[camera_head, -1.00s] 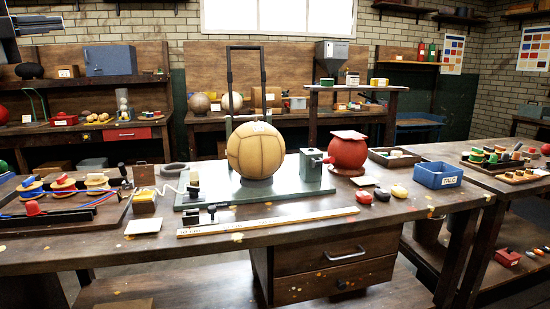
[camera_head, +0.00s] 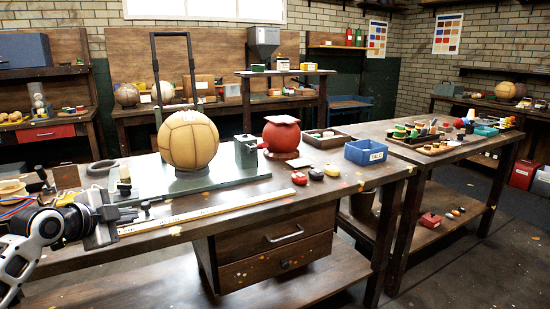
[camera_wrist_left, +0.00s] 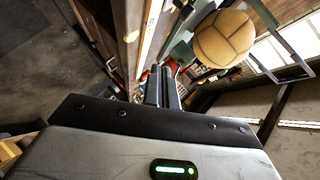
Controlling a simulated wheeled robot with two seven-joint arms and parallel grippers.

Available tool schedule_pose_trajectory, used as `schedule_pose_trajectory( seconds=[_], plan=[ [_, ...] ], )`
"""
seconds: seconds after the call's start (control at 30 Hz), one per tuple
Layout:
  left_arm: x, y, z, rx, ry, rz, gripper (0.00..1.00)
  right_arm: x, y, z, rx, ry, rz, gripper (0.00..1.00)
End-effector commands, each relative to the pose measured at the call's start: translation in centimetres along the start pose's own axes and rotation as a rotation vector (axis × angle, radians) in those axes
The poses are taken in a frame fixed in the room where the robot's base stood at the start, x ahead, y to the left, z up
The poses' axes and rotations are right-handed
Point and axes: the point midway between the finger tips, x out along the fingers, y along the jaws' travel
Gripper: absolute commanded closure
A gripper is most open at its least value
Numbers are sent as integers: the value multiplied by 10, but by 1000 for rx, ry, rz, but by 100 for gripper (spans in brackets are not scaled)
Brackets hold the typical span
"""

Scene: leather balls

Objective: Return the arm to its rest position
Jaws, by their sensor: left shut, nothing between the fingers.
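My left gripper (camera_head: 112,215) is at the lower left of the head view, by the front edge of the workbench (camera_head: 240,221). Its two dark fingers are together and empty, as the left wrist view (camera_wrist_left: 163,84) also shows. A tan panelled leather ball (camera_head: 188,140) sits on the grey-green plate on the bench, beyond the gripper and to its right. The ball also shows at the upper right of the left wrist view (camera_wrist_left: 224,39). My right gripper is in neither current view.
A yellow rule (camera_head: 215,209) lies along the bench front, close to the gripper. A red ball (camera_head: 281,137) and a blue box (camera_head: 366,152) stand farther right. A second bench (camera_head: 455,158) stands at right. Floor (camera_head: 480,265) at lower right is clear.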

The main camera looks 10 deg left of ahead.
Motion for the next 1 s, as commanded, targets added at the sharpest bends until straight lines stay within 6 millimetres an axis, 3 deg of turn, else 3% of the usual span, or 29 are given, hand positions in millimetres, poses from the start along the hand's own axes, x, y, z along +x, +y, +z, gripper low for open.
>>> schedule_pose_trajectory(
  seconds=[0.03, 0.13, 0.23, 0.4, 0.5, 0.6, 0.7, 1.0],
  plan=[
    [11, 43, -3, -54, -2, 41, 100, 0, 0, 0, 0, -1, 0, 100],
    [23, 119, -12, -174, -12, 95, 100, 0, 0, 0, -1, -2, 0, 100],
    [22, 195, -26, -309, -19, 143, 100, 0, 0, 0, -1, -2, 0, 100],
    [-9, 314, -62, -588, -32, 203, 100, -1, 0, 0, -2, -3, 0, 100],
    [-39, 367, -88, -772, -42, 218, 100, -1, 0, 0, -2, -3, 0, 100],
    [-68, 400, -111, -938, -53, 218, 100, -1, 0, 0, -2, -3, 1, 100],
    [-87, 415, -126, -1051, -63, 208, 100, -1, 0, 0, -3, -3, 1, 100],
    [-97, 421, -133, -1112, -68, 200, 100, -1, 0, 0, -3, -3, 1, 100]
  ],
)
